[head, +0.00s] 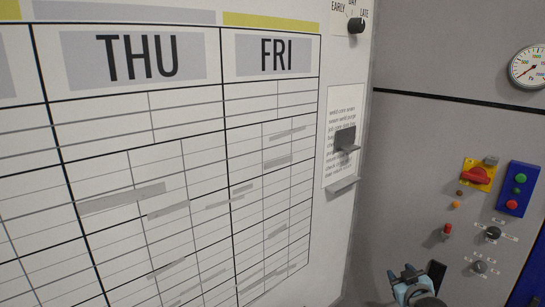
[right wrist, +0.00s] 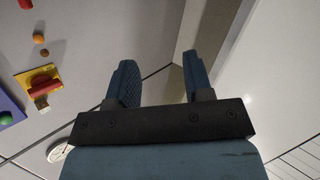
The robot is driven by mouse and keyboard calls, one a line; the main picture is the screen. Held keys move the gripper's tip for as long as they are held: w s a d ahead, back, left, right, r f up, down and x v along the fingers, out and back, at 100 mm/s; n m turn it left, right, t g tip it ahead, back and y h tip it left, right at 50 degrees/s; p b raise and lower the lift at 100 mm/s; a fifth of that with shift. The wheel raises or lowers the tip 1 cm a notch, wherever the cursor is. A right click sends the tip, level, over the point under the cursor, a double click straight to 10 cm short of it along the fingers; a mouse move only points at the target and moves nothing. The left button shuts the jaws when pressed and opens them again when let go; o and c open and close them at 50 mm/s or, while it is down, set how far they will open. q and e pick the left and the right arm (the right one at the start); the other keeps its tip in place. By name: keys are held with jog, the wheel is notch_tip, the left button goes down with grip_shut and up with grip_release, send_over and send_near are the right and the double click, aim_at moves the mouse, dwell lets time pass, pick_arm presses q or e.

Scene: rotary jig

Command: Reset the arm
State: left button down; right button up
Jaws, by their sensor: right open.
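My right gripper (head: 410,280) is low in the head view, in front of the grey panel at the right. In the right wrist view its two blue fingers (right wrist: 160,75) stand apart with nothing between them. No jig or jig arm can be made out in either view. A red rotary handle on a yellow plate (head: 477,175) is on the grey panel, up and right of my right gripper and apart from it. It also shows in the right wrist view (right wrist: 40,87), left of the fingers. My left gripper is in neither view.
A white wall planner (head: 190,170) fills the left. A paper sheet (head: 338,165) with a dark clip hangs beside it, below a black selector knob (head: 356,26). The grey panel bears a gauge (head: 530,66), a blue button box (head: 518,189) and small knobs (head: 493,233).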

pick_arm(q)
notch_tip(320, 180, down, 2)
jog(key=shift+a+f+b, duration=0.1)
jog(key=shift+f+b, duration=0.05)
jog(key=shift+b, duration=0.8)
pick_arm(e)
jog(key=s+a+f+g+y, duration=0.1)
jog(key=s+a+f, duration=0.4)
jog(key=s+f, duration=0.4)
jog(key=s+a+f+g+y, duration=0.1)
jog(key=s+a+f+g, duration=0.1)
jog(key=s+a+f, duration=0.65)
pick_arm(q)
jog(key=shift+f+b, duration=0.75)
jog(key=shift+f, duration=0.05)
pick_arm(e)
jog(key=s+a+f+g, duration=0.1)
jog(key=s, duration=1)
jog(key=s+a+f+y, duration=0.1)
jog(key=s+a+f, duration=0.1)
jog(key=s, duration=0.9)
jog(key=shift+a+m+g, duration=0.2)
jog(key=shift+m+g, duration=0.2)
